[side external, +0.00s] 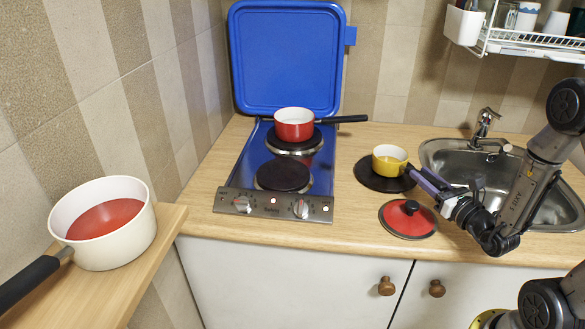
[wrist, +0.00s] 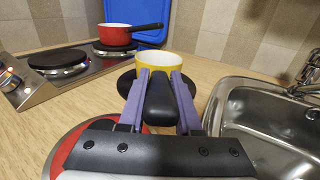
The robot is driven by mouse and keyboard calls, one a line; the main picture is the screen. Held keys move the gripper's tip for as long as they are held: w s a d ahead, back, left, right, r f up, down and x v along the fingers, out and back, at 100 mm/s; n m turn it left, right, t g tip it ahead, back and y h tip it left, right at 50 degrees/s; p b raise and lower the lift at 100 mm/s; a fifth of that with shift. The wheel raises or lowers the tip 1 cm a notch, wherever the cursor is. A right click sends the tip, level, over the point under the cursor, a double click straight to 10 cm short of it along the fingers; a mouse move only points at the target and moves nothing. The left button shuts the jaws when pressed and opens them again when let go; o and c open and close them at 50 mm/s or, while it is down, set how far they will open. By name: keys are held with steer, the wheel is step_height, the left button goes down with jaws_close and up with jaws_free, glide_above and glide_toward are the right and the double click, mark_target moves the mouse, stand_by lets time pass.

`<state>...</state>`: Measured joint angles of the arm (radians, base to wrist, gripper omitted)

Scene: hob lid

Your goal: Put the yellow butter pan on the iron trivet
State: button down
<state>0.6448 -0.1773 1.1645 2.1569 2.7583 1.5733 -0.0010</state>
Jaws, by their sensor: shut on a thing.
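The yellow butter pan (side external: 389,161), white inside, stands upright at the black round iron trivet (side external: 371,181) on the counter. In the side view it appears to be over the trivet; I cannot tell if its base touches it. In the wrist view the pan (wrist: 158,64) is straight ahead, with the dark trivet (wrist: 126,83) showing beside and below it. My gripper (side external: 420,178) is shut on the pan's black handle (wrist: 160,100), with one purple finger on each side of it. The gripper (wrist: 160,92) hides part of the trivet in the wrist view.
A red lid (side external: 408,218) lies on the counter in front of the trivet. The sink (side external: 470,165) is to the right. A hob (side external: 275,185) with a raised blue lid (side external: 287,60) and a red pan (side external: 294,124) is to the left. A white pan (side external: 108,222) stands on a side shelf.

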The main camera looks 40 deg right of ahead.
steer(key=shift+f, duration=0.25)
stand_by(0.4)
steer(key=c, duration=0.5)
jaws_free()
steer(key=shift+s, duration=0.15)
steer(key=shift+v, duration=3.65)
